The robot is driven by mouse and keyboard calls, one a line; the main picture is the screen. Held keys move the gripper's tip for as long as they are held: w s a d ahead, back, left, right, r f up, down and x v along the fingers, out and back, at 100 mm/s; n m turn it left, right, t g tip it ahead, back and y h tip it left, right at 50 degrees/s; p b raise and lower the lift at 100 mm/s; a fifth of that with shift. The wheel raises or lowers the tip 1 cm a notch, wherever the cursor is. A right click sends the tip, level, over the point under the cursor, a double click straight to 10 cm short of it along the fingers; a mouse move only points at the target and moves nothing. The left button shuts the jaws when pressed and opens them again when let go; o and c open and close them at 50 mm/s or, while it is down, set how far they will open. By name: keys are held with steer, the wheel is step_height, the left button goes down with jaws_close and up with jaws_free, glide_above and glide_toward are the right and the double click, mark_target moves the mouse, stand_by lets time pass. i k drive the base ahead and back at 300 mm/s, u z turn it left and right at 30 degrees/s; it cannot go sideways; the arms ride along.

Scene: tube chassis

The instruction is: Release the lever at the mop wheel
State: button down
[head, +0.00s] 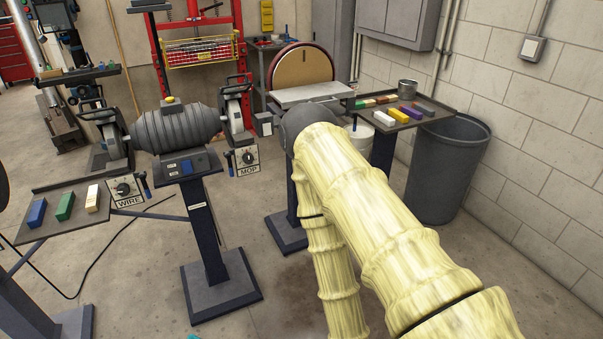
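The mop wheel (235,110) is at the right end of the grey double-ended motor (180,128), partly covered by its guard. Below it hangs a white MOP panel (247,158) with a dark round knob. A small dark-blue lever (229,160) stands roughly upright at the panel's left edge. A similar WIRE panel (126,190) with its own blue lever (146,184) hangs at the left end. My gripper is not in view; my yellow-sleeved arm rises from the lower right and folds down again, right of the MOP panel. Nothing visible touches the mop lever.
A dark pedestal (207,230) carries the motor. A left tray (72,235) and a right tray (440,119) hold coloured bars. A disc sander (302,68) stands behind my arm, and a grey bin (447,170) stands right. A cable (92,262) lies on the floor.

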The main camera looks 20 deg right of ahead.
mark_target(231, 168)
steer(key=z, duration=1)
steer(key=i, duration=0.9)
steer(key=u, duration=0.55)
steer(key=i, duration=0.5)
steer(key=u, duration=0.85)
steer(key=k, duration=0.7)
steer(key=z, duration=0.3)
